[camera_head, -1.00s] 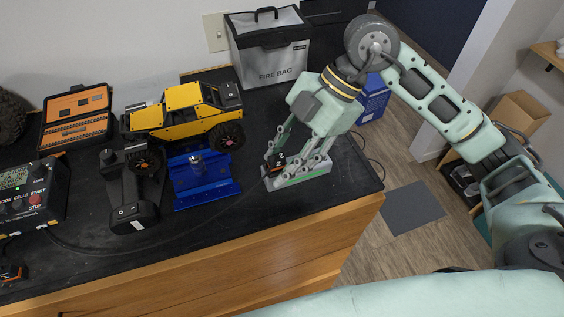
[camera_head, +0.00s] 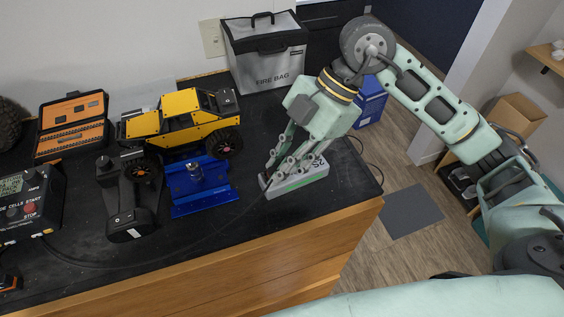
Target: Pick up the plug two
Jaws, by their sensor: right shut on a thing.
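My right gripper (camera_head: 271,176) reaches down to the near right of the black worktop, at the left end of a grey battery block (camera_head: 298,179) marked 2S. Its fingers are closed together on a small dark plug, plug two, which they almost wholly hide. A thin black cable (camera_head: 222,231) runs along the worktop from the left and ends at the fingertips. I cannot tell whether the plug touches the battery. Another orange and black plug (camera_head: 9,281) lies at the left edge, partly cut off. My left gripper is not in view.
A black controller (camera_head: 128,200), a charger (camera_head: 32,204) and an orange tool case (camera_head: 72,123) are at the left. A fire bag (camera_head: 266,55) stands behind. Bare worktop lies in front.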

